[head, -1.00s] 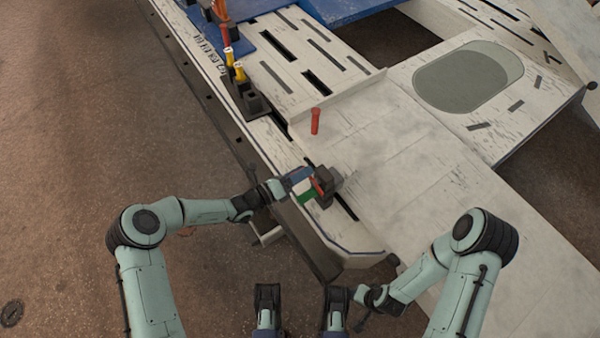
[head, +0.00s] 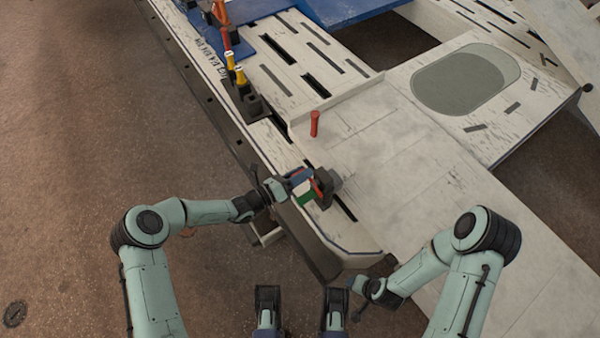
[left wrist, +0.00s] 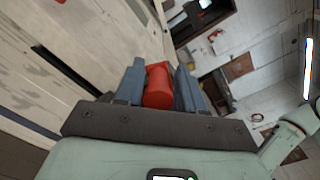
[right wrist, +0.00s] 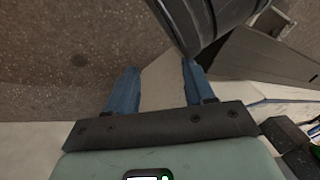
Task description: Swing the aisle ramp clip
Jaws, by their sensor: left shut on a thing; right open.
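A dark clip (head: 327,186) with a red handle sits at the near edge of the pale frame, by a slot. My left gripper (head: 303,182) reaches it from the left. In the left wrist view the red handle (left wrist: 158,87) lies between the two blue-grey fingers (left wrist: 156,80), which are shut on it. The gripper partly hides the clip's handle in the head view. My right gripper (head: 352,284) is open and empty, low beside the frame's near corner. In the right wrist view only floor and a pale surface show between its fingers (right wrist: 155,82).
More clips with yellow handles (head: 240,76) and a red handle (head: 226,38) line the frame's left edge. A red peg (head: 314,124) stands upright behind the held clip. A pale ramp panel (head: 400,140) spreads to the right. Open floor (head: 90,120) lies left.

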